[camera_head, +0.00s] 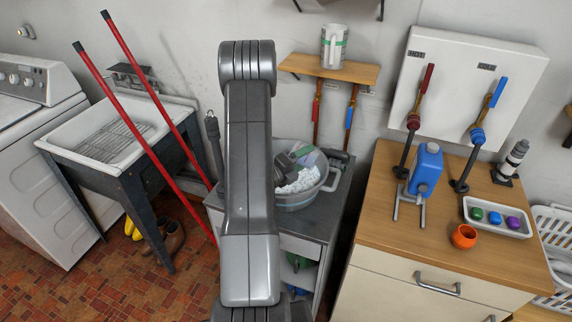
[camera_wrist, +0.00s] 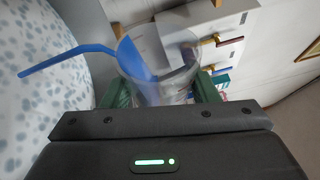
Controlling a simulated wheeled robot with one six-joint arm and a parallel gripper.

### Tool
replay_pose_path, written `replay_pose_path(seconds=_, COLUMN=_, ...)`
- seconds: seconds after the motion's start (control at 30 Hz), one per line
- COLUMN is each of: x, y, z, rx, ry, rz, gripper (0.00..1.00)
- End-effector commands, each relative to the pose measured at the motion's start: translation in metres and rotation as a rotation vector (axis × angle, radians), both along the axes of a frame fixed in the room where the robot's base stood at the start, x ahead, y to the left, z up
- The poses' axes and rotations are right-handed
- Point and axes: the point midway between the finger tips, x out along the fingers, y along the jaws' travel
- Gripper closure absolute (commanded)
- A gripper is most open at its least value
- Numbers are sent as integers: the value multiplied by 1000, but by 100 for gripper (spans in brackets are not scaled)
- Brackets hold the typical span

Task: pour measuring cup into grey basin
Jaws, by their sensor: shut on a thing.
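The grey basin (camera_head: 300,204) stands on the dark-topped cabinet, mostly visible right of my arm, with white lumpy contents inside. My gripper (camera_wrist: 162,88) is shut on a clear cup, taken as the measuring cup (camera_wrist: 160,62), between its green fingers. Blue shows in or through the cup, and a thin blue bent straw-like piece sticks out to the left; I cannot tell what the cup holds. In the head view my gripper (camera_head: 290,163) is over the basin, partly hidden by my arm. A pale, white-and-blue speckled surface fills the left of the wrist view.
A wooden counter (camera_head: 400,220) at the right carries a blue jug (camera_head: 426,168), an orange cup (camera_head: 464,237) and a tray (camera_head: 497,217). Red poles (camera_head: 135,120) lean over a sink at left.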

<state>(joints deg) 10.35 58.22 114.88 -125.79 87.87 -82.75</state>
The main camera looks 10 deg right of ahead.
Motion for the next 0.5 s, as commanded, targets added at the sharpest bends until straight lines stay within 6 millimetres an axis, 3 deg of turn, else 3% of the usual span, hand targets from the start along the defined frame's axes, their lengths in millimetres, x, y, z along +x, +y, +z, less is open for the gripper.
replay_pose_path(seconds=0.5, x=5, y=5, z=3, rx=-43, ry=37, rz=0, gripper=70)
